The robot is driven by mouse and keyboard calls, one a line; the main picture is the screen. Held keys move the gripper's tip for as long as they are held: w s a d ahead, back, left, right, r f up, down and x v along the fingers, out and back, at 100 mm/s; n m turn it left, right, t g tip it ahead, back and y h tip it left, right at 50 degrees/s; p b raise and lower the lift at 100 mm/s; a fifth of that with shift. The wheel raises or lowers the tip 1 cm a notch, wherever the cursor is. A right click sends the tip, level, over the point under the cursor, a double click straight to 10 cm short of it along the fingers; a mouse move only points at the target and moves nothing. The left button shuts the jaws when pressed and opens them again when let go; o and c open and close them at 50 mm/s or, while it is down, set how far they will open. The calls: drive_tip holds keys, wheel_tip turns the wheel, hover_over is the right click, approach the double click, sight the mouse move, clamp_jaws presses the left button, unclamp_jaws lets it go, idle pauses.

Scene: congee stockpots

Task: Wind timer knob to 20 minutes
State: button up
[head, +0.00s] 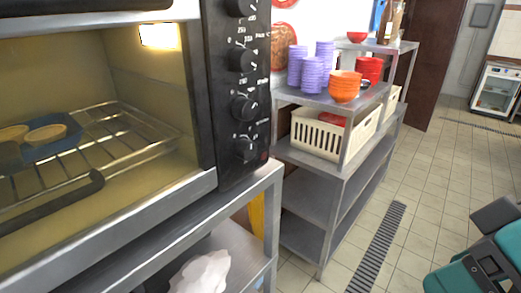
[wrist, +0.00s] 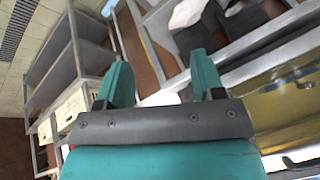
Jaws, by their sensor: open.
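The oven's black control panel (head: 232,100) is at the left in the head view, with several black knobs in a vertical column. They include an upper-middle knob (head: 243,58), a lower-middle knob (head: 245,107) and a bottom knob (head: 245,148). The markings are too small for me to tell which is the timer or where it points. My gripper (wrist: 161,72) is open and empty in the wrist view, its two teal fingers apart. No knob shows between or near them. In the head view, a teal part of my arm is at the lower right, well away from the panel.
The oven's lit chamber (head: 110,60) holds a wire rack (head: 130,125) and a blue tray (head: 65,152). A metal shelf unit (head: 310,190) with purple cups (head: 312,72), orange bowls (head: 345,85) and a cream basket (head: 318,135) stands right of the oven. Tiled floor (head: 440,170) is clear.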

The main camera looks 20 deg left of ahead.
drive_tip(key=w+a+f+n+t+y+b, duration=0.2)
drive_tip(key=w+a+f+n+y+b, duration=0.15)
drive_tip(key=a+b, duration=0.2)
drive_tip(key=n+t+y+p, duration=0.2)
drive_tip(key=n+t+y, duration=0.1)
drive_tip(key=t+y, duration=0.3)
approach(251, 153)
drive_tip(key=shift+g+y, duration=0.55)
drive_tip(key=shift+g, duration=0.05)
drive_tip(key=p+x, duration=0.3)
drive_tip(key=p, duration=0.1)
drive_tip(key=p+x, duration=0.4)
drive_tip(key=p, duration=0.1)
drive_tip(key=shift+w+d+r, duration=0.1)
drive_tip(key=shift+w, duration=0.35)
drive_tip(key=shift+w+a+f+p, duration=0.15)
drive_tip(key=shift+w+a+p, duration=0.05)
drive_tip(key=shift+a+p, duration=0.25)
drive_tip(key=shift+w+a+f+p, duration=0.15)
drive_tip(key=shift+w+a+p, duration=0.05)
drive_tip(key=shift+a+p, duration=0.2)
drive_tip(key=shift+d, duration=0.1)
drive_tip(key=c, duration=0.9)
